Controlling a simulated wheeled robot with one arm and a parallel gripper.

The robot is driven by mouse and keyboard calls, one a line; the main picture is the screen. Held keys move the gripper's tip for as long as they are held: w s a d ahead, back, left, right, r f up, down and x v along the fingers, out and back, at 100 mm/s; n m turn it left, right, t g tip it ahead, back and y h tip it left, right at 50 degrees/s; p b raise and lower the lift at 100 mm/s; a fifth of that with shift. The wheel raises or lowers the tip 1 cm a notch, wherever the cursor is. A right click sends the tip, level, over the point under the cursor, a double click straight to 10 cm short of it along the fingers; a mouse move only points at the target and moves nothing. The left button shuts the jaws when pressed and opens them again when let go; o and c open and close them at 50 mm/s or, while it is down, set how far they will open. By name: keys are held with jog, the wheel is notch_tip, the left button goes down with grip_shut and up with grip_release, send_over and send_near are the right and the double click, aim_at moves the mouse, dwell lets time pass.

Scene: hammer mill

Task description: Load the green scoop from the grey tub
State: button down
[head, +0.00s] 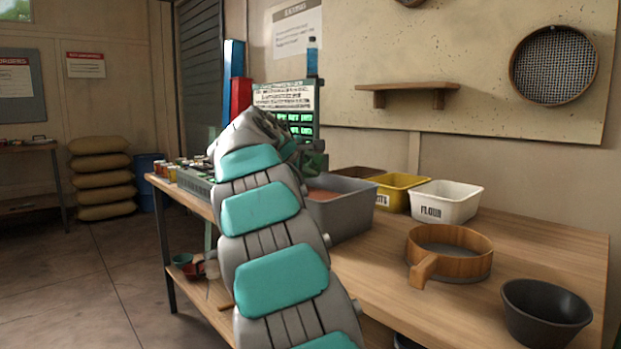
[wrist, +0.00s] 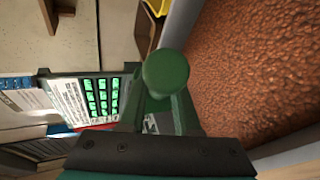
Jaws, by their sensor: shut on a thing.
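The grey tub (head: 350,218) stands on the wooden bench, partly hidden behind my arm. It holds reddish-brown granules (wrist: 245,70), which fill the right side of the wrist view. The green scoop (wrist: 166,72) shows as a round green end between the fingers in the wrist view; its bowl cannot be made out. My gripper (wrist: 163,100) is shut on the green scoop beside the tub's wall. In the head view my gripper is mostly hidden behind my arm, by the tub's left end.
A brown bin (head: 358,172), a yellow bin (head: 400,190) and a white flour bin (head: 446,202) stand behind the tub. A wooden sieve (head: 450,253) and a dark bowl (head: 545,312) are on the right. A panel with green displays (head: 290,100) stands at the back.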

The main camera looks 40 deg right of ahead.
jog(key=shift+s+a+r+m+t+h+b, duration=0.15)
jog(key=shift+s+a+r+h+b, duration=0.1)
jog(key=shift+s+r+b, duration=0.35)
jog(key=shift+s+a+r+m+t+h+b, duration=0.2)
jog(key=shift+s+b, duration=0.2)
jog(key=shift+b, duration=0.35)
jog(key=shift+s+a+r+t+h+b, duration=0.15)
jog(key=shift+s+a+r+t+b, duration=0.1)
jog(key=shift+s+r+b, duration=0.25)
jog(key=shift+s+a+r+t+h+b, duration=0.1)
jog(key=shift+s+a+r+t+b, duration=0.15)
jog(key=shift+r+b, duration=0.25)
jog(key=shift+d+g, duration=0.1)
jog(key=shift+g, duration=0.15)
